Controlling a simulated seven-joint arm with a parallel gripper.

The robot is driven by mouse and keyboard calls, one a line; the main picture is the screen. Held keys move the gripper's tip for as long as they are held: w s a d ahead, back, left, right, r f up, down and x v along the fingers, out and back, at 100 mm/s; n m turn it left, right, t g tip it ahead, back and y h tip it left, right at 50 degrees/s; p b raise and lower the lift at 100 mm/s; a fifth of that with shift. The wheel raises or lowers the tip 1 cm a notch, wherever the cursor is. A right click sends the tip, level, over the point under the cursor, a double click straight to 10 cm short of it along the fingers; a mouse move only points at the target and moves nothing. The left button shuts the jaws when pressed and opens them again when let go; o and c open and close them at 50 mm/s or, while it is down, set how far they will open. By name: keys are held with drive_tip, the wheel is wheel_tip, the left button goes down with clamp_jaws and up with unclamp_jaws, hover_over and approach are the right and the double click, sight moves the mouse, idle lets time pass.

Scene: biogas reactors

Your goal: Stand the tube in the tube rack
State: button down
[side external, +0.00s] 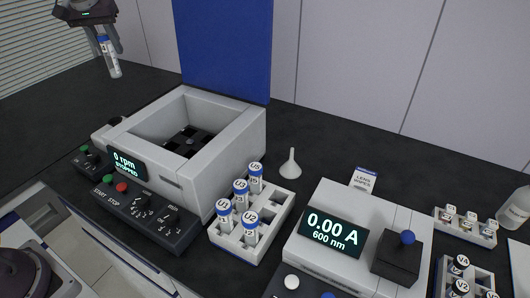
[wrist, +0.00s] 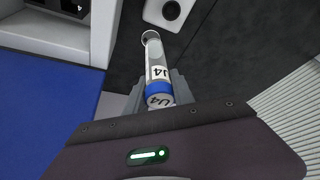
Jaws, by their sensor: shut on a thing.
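My gripper (side external: 105,45) is high at the upper left of the side external view, well away from the rack. It is shut on a clear tube (side external: 114,69) with a blue cap, held near the cap and hanging slightly tilted. In the wrist view, the tube (wrist: 156,55) carries a U4 label and sits between the fingers of my gripper (wrist: 157,88). The white tube rack (side external: 283,206) stands on the bench at the middle of the side external view. It holds several blue-capped tubes, including U1, U2 and U5, and has empty slots.
A white centrifuge (side external: 248,130) with its blue lid (side external: 222,50) raised stands left of the rack; its display reads 0 rpm, STOPPED. A photometer (side external: 322,262) reading 0.00 A stands to the right. A funnel (side external: 290,166) is behind the rack. Small vial racks (side external: 486,240) are far right.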

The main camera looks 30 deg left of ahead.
drive_tip(key=w+d+m+t+h, duration=0.15)
drive_tip(key=d+m, duration=0.25)
drive_tip(key=d, duration=0.9)
drive_tip(key=w+d+m+g+h, duration=0.15)
drive_tip(key=d+m, duration=0.25)
drive_tip(key=d, duration=1)
drive_tip(key=s+d+m+h, duration=0.2)
drive_tip(key=s+d+m, duration=0.3)
drive_tip(key=d, duration=0.8)
drive_tip(key=s+d+m+h, duration=0.1)
drive_tip(key=s+d+m, duration=0.35)
drive_tip(key=d, duration=0.75)
drive_tip(key=shift+g, duration=0.4)
drive_tip(key=f, duration=2.3)
drive_tip(key=shift+s+f, duration=0.3)
drive_tip(key=shift+s, duration=0.1)
drive_tip(key=c, duration=1.5)
unclamp_jaws()
drive_tip(key=shift+f, duration=0.15)
drive_tip(key=o, duration=0.4)
